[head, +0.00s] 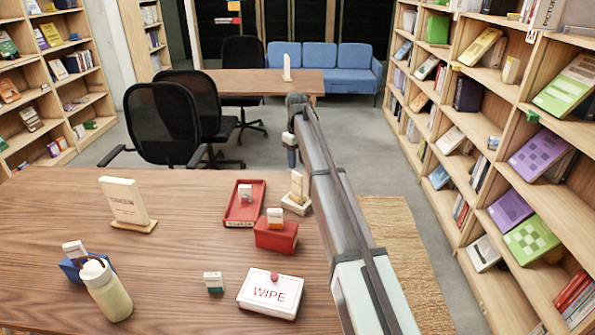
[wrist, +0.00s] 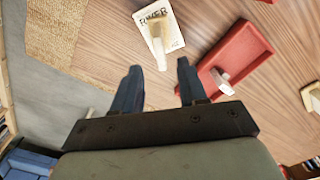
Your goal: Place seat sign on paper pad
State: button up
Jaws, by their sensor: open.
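A small cream upright sign, apparently the seat sign (head: 297,185), stands on a white pad (head: 293,208) just left of my arm. In the wrist view the sign (wrist: 157,46) is over the pad (wrist: 174,33), which is printed "RIVER". The sign's foot is hard to make out, and my arm is close beside the pad in the head view. My gripper (head: 291,155) is apart from both, beyond the table's far edge. In the wrist view my gripper (wrist: 157,82) has its two blue fingers spread with nothing between them.
A red tray (head: 231,215) with a small block lies left of the pad; a red box (head: 276,239) is in front. A larger sign (head: 124,200), bottle (head: 108,290), blue box (head: 72,268), small eraser (head: 213,282) and "WIPE" box (head: 270,294) share the table. Chairs stand behind.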

jog(key=shift+r, duration=1.35)
